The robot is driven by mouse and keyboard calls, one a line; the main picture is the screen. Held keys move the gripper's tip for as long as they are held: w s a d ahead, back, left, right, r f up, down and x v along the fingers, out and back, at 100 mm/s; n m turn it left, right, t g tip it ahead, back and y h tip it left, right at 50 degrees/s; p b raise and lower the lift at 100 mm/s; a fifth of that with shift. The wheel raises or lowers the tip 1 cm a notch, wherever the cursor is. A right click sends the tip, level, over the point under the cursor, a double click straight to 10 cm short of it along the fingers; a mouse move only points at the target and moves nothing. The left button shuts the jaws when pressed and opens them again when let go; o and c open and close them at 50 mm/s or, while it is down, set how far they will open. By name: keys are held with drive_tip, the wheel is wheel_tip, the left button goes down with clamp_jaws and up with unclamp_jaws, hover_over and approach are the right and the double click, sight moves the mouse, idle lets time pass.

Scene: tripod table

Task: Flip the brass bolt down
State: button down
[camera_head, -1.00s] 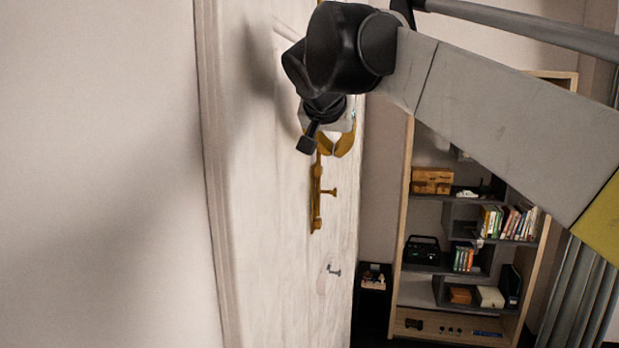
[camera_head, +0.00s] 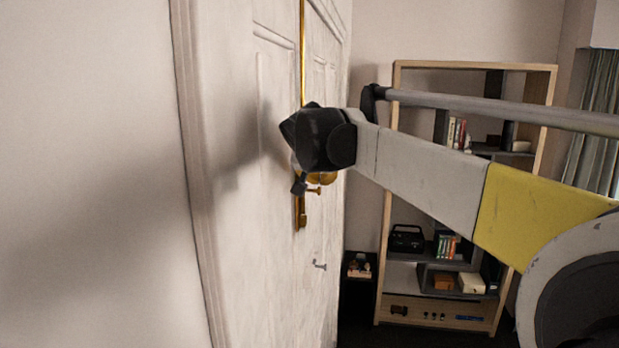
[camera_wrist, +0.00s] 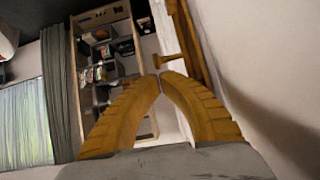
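The brass bolt (camera_head: 301,212) runs upright on the white door, with a long thin rod above it. Its small side knob (camera_head: 315,190) sticks out just below my gripper (camera_head: 322,179). My black wrist hides part of the bolt and most of the gripper in the head view. In the wrist view, my gripper's two curved orange-brown fingers (camera_wrist: 159,75) meet at the tips, with nothing seen between them. The bolt's bar (camera_wrist: 184,45) and knob (camera_wrist: 168,60) lie just beyond the tips. I cannot tell if the tips touch the knob.
The white door (camera_head: 270,270) stands close on the left of my arm. A small handle (camera_head: 320,265) sits lower on it. A wooden bookcase (camera_head: 387,240) with books and a radio stands behind, right of the door. A curtain (camera_head: 598,120) hangs at the far right.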

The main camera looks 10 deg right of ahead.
drive_tip(key=shift+w+f, duration=0.1)
drive_tip(key=shift+f, duration=0.35)
drive_tip(key=shift+f, duration=0.1)
wheel_tip(320, 180, down, 4)
drive_tip(key=b, duration=0.2)
drive_tip(key=shift+f+b, duration=0.2)
drive_tip(key=shift+b, duration=0.2)
drive_tip(key=shift+d+r, duration=0.1)
drive_tip(key=shift+r, duration=0.25)
wheel_tip(320, 180, up, 4)
drive_tip(key=s+p, duration=0.1)
drive_tip(key=p, duration=0.2)
drive_tip(key=b, duration=0.3)
approach(320, 194)
drive_tip(key=r, duration=0.2)
drive_tip(key=shift+s+r, duration=0.35)
drive_tip(key=shift+s, duration=0.05)
